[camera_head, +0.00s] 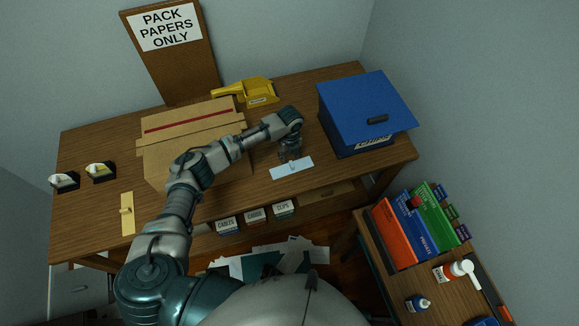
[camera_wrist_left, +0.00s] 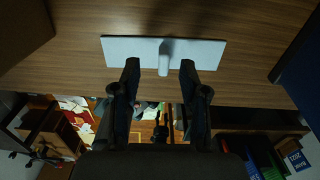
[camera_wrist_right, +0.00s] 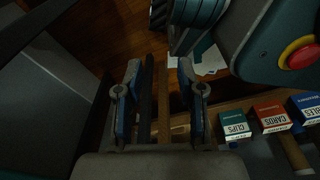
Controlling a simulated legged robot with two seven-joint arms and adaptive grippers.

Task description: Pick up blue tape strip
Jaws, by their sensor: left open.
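The blue tape strip (camera_head: 285,171) lies flat on the wooden table near its front edge, pale blue with a small raised tab in its middle. My left gripper (camera_head: 289,157) is just above it, pointing down. In the left wrist view the strip (camera_wrist_left: 128,48) lies crosswise ahead of my open fingers (camera_wrist_left: 160,66), and its tab (camera_wrist_left: 164,60) sits between the fingertips. I cannot tell whether they touch it. My right gripper (camera_wrist_right: 160,70) shows only in its own wrist view, below table level, open and empty.
A cardboard box (camera_head: 160,160) stands left of my left gripper, and a blue box (camera_head: 345,105) stands to its right. A yellow strip (camera_head: 127,222) lies at the table's left front. Two tape dispensers (camera_head: 100,172) are behind it. A side table (camera_head: 398,283) holds colored binders.

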